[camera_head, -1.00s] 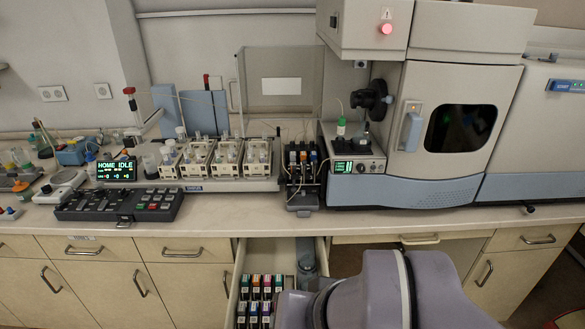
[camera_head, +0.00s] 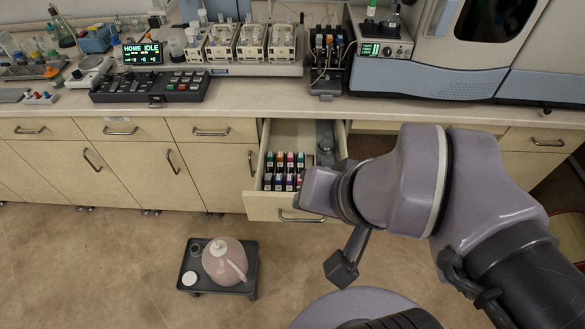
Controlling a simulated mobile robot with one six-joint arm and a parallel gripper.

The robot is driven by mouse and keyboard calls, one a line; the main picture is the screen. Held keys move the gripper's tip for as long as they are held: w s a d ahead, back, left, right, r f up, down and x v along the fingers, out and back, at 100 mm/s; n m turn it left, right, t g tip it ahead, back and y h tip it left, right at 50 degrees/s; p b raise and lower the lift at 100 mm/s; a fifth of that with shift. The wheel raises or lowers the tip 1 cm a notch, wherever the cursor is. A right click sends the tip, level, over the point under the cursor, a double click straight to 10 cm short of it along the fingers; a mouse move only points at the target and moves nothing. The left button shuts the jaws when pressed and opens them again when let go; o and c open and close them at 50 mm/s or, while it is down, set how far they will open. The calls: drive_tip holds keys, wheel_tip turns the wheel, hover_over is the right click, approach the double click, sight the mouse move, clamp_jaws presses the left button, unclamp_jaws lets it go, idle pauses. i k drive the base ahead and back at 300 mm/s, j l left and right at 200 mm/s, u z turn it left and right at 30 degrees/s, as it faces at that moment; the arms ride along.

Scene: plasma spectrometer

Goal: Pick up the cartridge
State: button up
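Several small cartridges (camera_head: 289,161) stand upright in two rows in the open drawer (camera_head: 263,208), left of its middle. They have dark bodies and colored tops, among them teal, red, purple and blue. I cannot tell which one is the task's cartridge. My purple arm reaches in from the lower right, and its wrist is over the drawer's front right part in the picture, just right of the cartridges. My gripper's fingers cannot be made out; the wrist hides that area. Part of the front row's right end is close to the wrist's outline.
A grey cylindrical item (camera_head: 325,141) lies in the drawer's right side. The counter (camera_head: 240,92) above carries a control panel (camera_head: 150,87), sample racks and the spectrometer. A low dark stool (camera_head: 212,287) with a pinkish jug (camera_head: 225,262) stands on the floor.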

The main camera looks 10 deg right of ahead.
sight(318, 46)
drive_tip(key=i+l, duration=0.35)
drive_tip(key=i+l+u, duration=0.1)
drive_tip(key=i+l, duration=0.3)
drive_tip(key=l, duration=0.15)
drive_tip(key=i+l, duration=0.35)
drive_tip(key=l, duration=0.15)
drive_tip(key=i+l, duration=0.35)
drive_tip(key=l+u, duration=0.05)
drive_tip(key=l, duration=0.05)
